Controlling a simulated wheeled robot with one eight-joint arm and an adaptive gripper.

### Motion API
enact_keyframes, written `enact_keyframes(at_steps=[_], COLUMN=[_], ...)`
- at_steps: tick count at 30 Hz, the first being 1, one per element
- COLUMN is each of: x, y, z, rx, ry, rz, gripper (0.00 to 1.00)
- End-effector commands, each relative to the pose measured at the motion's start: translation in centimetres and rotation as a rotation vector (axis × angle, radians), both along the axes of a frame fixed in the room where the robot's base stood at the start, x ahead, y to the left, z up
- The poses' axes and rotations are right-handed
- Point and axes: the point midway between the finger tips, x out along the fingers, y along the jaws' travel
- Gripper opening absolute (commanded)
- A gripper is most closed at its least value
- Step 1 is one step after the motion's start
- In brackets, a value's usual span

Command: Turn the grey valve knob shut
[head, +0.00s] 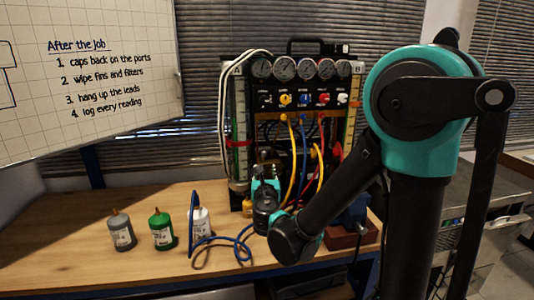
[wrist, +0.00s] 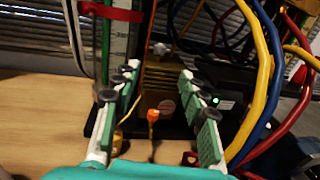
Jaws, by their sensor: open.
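A row of small coloured valve knobs runs along the black panel of the gauge rig (head: 303,85) in the head view. The leftmost knob (head: 266,99) looks dark or grey, but it is too small to be sure of its colour or turn position. My gripper (head: 267,169) is below and in front of the panel, low near the bench. In the wrist view my gripper (wrist: 160,72) is open, with its green-padded fingers wide apart and nothing held. A brass-coloured ribbed block (wrist: 160,90) and a small orange fitting (wrist: 153,116) show between the fingers.
Yellow, blue and red hoses (head: 291,165) hang right of my gripper. A tall clear tube (head: 239,130) stands on the left. A grey bottle (head: 121,232), green bottle (head: 161,231) and white bottle (head: 203,222) stand on the bench (head: 70,240), with a blue cable (head: 228,241) beside them.

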Motion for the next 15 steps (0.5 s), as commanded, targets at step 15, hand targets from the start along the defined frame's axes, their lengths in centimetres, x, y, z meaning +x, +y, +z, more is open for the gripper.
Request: enact_keyframes(at_steps=[15], x=[10.3], y=[1.0], z=[0.0], rx=[0.004], ry=[0.001], rz=[-0.005], gripper=[0.43])
